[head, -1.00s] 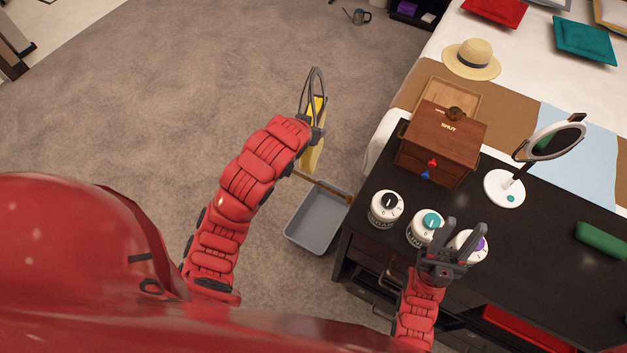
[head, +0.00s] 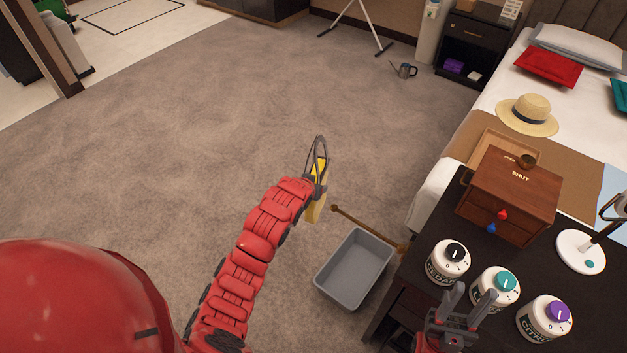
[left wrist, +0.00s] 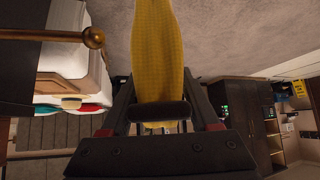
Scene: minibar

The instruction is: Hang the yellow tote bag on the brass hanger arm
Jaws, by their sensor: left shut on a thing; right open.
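The yellow tote bag (head: 315,213) hangs from my left gripper (head: 317,186), which is shut on it. A dark loop rises above the gripper; I cannot tell if it is the bag's handles. In the left wrist view, the yellow bag cloth (left wrist: 156,50) fills the middle above the jaws. The brass hanger arm (head: 365,226) sticks out from the dark counter's side; its ball tip (left wrist: 94,38) shows in the left wrist view. In the head view the bag is just left of that tip, apart from it. My right gripper (head: 471,300) is open and empty in front of the canisters.
A grey bin (head: 352,270) stands on the floor below the hanger arm. The counter holds white canisters (head: 495,290), a wooden box (head: 508,195) and a round mirror stand (head: 581,252). A bed with a straw hat (head: 527,113) lies beyond. The carpet at left is clear.

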